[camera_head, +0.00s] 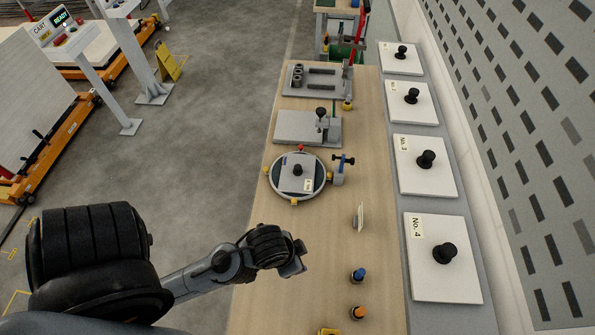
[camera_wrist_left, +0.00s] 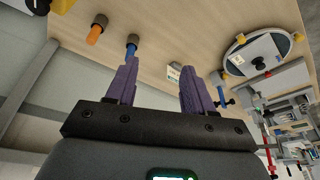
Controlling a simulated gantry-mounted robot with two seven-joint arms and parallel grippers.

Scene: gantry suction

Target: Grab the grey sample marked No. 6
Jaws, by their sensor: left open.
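A grey square sample plate with a black knob (camera_head: 297,170) lies on a round turntable (camera_head: 317,187) on the wooden bench; its small label is too small to read. In the left wrist view the grey sample (camera_wrist_left: 262,50) shows at the upper right, beyond the fingers. My left gripper (camera_head: 295,262) hangs over the bench's left part, nearer than the turntable and apart from it. In the left wrist view its two purple fingers (camera_wrist_left: 160,82) are spread with nothing between them. My right gripper is not in view.
White plates with black knobs, marked up to No. 4 (camera_head: 440,280), line the grey shelf at right. Grey fixtures (camera_head: 308,127) sit beyond the turntable.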

